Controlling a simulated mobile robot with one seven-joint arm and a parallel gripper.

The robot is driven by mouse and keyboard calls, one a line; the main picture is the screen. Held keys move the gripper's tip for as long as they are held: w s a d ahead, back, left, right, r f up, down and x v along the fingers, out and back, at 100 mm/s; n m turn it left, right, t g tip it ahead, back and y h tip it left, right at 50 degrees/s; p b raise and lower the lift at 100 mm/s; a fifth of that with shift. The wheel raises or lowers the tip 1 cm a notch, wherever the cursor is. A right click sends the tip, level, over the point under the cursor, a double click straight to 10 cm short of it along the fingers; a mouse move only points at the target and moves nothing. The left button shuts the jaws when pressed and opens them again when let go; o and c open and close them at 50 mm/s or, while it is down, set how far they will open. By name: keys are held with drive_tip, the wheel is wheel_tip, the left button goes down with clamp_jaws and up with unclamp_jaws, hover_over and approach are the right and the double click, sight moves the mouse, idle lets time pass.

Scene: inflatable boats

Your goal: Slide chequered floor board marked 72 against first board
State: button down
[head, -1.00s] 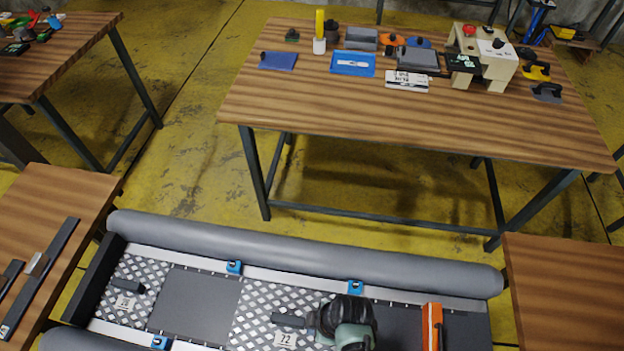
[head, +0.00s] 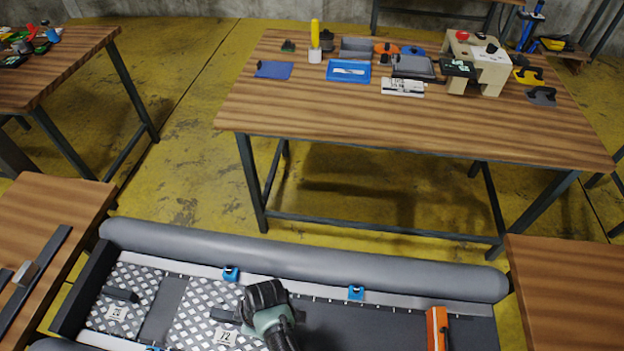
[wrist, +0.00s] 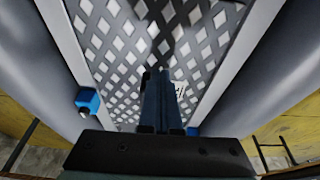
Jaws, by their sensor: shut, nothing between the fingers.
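The chequered floor board marked 72 (head: 195,308) lies flat in the grey boat, with a dark block handle (head: 224,313) and a white number label on it. The first chequered board (head: 145,283) lies to its left against the dark end wall, with its own block and label. A dark strip (head: 163,308) of boat floor shows between the boards. My gripper (head: 247,312) is at the right end of board 72's block, low over the board; exact contact is hard to tell. In the wrist view, my fingers (wrist: 157,78) are shut and empty over the chequered plate (wrist: 125,40).
Grey tubes (head: 300,258) flank the floor, with blue clips (head: 356,292) along the edge. An orange tool (head: 437,328) stands at the right on bare dark floor (head: 370,325). Wooden tables (head: 400,125) stand behind and at both sides, the rear one holding several tools.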

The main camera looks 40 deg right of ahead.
sight(213, 323)
drive_tip(key=w+a+b, duration=0.2)
drive_tip(key=w+a, duration=0.3)
drive_tip(key=shift+w+a, duration=0.1)
drive_tip(key=shift+w, duration=0.3)
drive_tip(key=shift+w+a+r, duration=0.15)
drive_tip(key=shift+w+a+r, duration=0.1)
